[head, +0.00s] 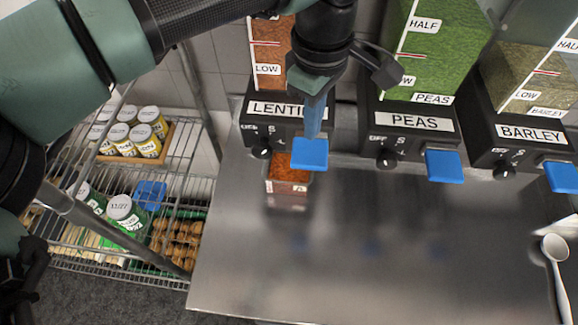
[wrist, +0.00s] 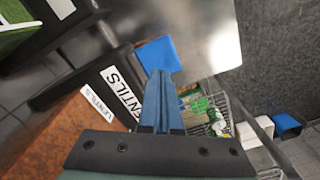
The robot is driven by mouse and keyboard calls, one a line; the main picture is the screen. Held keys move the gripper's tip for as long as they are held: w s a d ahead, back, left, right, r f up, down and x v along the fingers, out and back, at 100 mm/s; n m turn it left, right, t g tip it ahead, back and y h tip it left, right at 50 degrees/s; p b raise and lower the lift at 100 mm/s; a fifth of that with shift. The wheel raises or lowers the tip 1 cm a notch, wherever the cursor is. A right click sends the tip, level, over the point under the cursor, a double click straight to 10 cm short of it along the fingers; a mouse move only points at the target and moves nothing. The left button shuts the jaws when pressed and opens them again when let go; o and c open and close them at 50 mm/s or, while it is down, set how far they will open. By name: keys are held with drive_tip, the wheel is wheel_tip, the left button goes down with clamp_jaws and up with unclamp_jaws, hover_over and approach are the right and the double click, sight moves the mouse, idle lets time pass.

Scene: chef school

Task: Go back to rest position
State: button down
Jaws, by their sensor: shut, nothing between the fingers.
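My gripper (head: 315,128) shows blue fingers pointing down in front of the lentils dispenser (head: 262,135). Its fingers (wrist: 163,80) are together and empty. The fingertips are right at the dispenser's blue lever (head: 309,154) in the head view; I cannot tell whether they touch it. The lever (wrist: 158,54) also shows just past the fingertips in the wrist view. A small clear container (head: 288,186) with orange-red lentils stands on the metal counter under the lever, partly hidden by it. My arm reaches in from the upper left.
The peas dispenser (head: 412,125) and barley dispenser (head: 525,135) stand to the right. A white spoon (head: 556,262) lies at the counter's right. A wire shelf (head: 180,185) with jars and food stands at left. The metal counter's (head: 380,270) middle is clear.

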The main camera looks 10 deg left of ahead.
drive_tip(key=shift+r, duration=0.9)
